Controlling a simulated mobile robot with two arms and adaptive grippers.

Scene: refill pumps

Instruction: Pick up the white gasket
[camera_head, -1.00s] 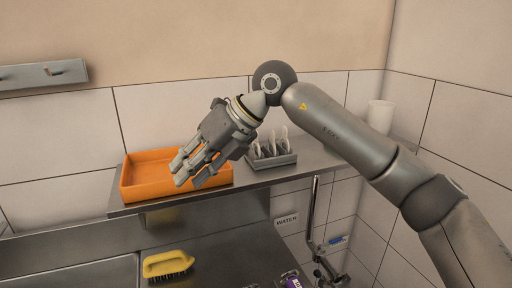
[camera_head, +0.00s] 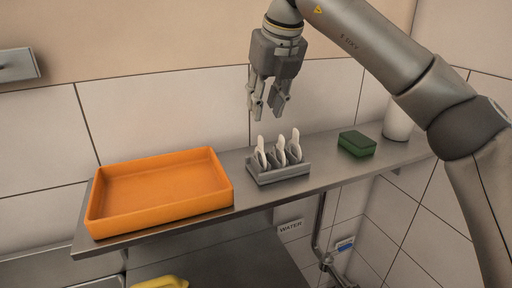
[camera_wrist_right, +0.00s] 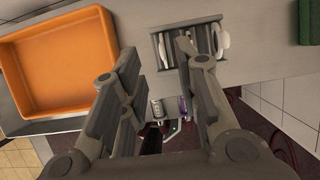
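Three white gasket-like pieces with upright tabs stand in slots of a small grey rack (camera_head: 280,176) on the metal shelf. The left one (camera_head: 261,152), the middle one (camera_head: 280,152) and the right one (camera_head: 295,147) look alike; I cannot tell which is meant. In the right wrist view a white piece (camera_wrist_right: 222,41) stands at the right side of the rack (camera_wrist_right: 160,52). My right gripper (camera_head: 266,108) points down above the rack, open and empty, apart from the pieces. Its spread fingers (camera_wrist_right: 156,62) partly cover the rack in the wrist view. My left gripper is out of view.
An orange tray (camera_head: 162,212) stands left of the rack on the shelf (camera_head: 250,207). A green sponge-like block (camera_head: 357,144) and a white cup (camera_head: 397,124) stand to the right. The tiled wall is close behind. A yellow brush (camera_head: 160,283) lies below the shelf.

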